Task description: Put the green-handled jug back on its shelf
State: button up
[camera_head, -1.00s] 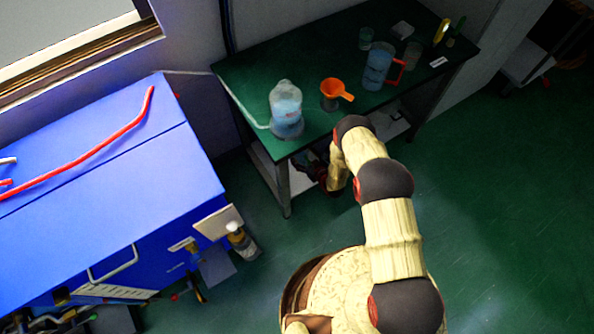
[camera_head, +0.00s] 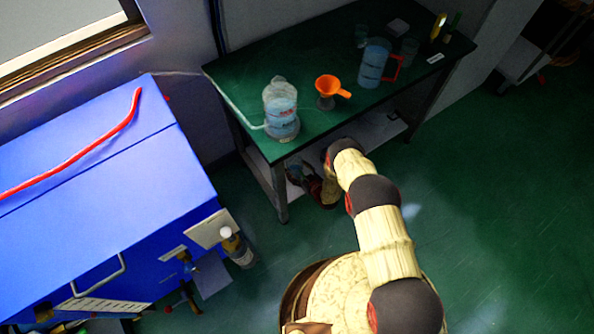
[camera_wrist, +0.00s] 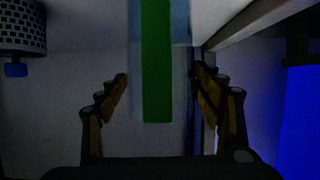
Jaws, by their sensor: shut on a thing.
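The green handle of the jug (camera_wrist: 157,60) stands upright between the two fingers of my gripper (camera_wrist: 160,84) in the wrist view. My gripper is shut on this jug. Pale, see-through jug wall shows faintly beside the handle; the rest of the jug is out of the picture or too dark to tell. In the head view my gripper (camera_head: 312,188) is low at the front of the green-topped table, by its white lower shelf (camera_head: 372,130). The jug cannot be made out there.
On the table top (camera_head: 300,62) stand a large clear bottle (camera_head: 281,112), an orange funnel (camera_head: 330,88) in a vessel and a red-handled jug (camera_head: 373,65). A table leg (camera_head: 280,192) is close left of my gripper. A blue cabinet (camera_head: 110,190) stands left. Floor at right is clear.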

jog(key=shift+w+r, duration=0.1)
jog(key=shift+r, duration=0.05)
jog(key=o, duration=1.9)
jog(key=shift+f, duration=0.2)
jog(key=shift+o, duration=0.3)
jog(key=shift+r, duration=0.2)
jog(key=p+v, duration=0.4)
jog(key=v, duration=0.8)
jog(key=shift+p, duration=0.35)
jog(key=shift+f, duration=0.15)
